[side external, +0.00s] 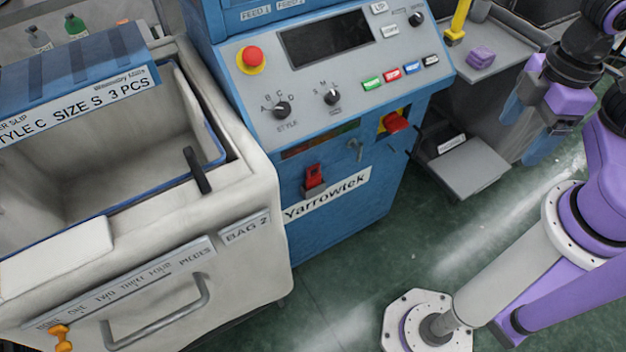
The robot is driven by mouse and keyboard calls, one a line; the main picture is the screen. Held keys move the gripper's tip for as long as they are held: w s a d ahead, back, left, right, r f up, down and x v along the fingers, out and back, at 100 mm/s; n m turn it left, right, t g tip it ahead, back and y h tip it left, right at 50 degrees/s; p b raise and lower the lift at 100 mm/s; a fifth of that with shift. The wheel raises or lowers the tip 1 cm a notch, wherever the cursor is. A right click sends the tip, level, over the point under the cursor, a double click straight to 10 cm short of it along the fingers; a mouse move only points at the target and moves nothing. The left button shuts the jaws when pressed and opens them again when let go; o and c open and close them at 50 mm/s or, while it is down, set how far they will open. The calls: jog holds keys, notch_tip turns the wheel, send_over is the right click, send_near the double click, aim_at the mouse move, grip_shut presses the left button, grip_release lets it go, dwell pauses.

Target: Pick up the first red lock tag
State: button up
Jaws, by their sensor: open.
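A red tag-like piece (314,176) hangs on the blue machine's front, just above the Yarrowtek label, with dark parts around it. A second red piece (397,122) sticks out from a yellow plate higher up on the right of the same front; I cannot tell whether it is a tag or a switch handle. My gripper (528,122) is at the upper right, to the right of the machine and well apart from both red pieces. Its two bluish fingers are spread, with nothing visible between them.
The blue machine (350,205) has a sloped panel with a red stop button (252,57), knobs and coloured keys. A pale bin (150,240) stands at left. A grey tray (497,62) holds a purple block (481,55). The green floor (365,265) before the machine is largely clear.

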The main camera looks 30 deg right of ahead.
jog(key=w+a+f+m+y, duration=0.1)
jog(key=w+a+f+m, duration=0.2)
jog(key=a+f, duration=0.5)
jog(key=w+a+f+m+y, duration=0.2)
jog(key=w+a+f+m, duration=0.25)
jog(key=a, duration=0.65)
jog(key=m+t+h, duration=0.3)
jog(key=m+t, duration=0.2)
jog(key=t, duration=0.6)
send_near(317, 175)
jog(key=x, duration=0.7)
jog(key=shift+w+a+r, duration=0.1)
jog(key=shift+w+a, duration=0.25)
jog(key=shift+w, duration=0.2)
jog(key=c, duration=1.4)
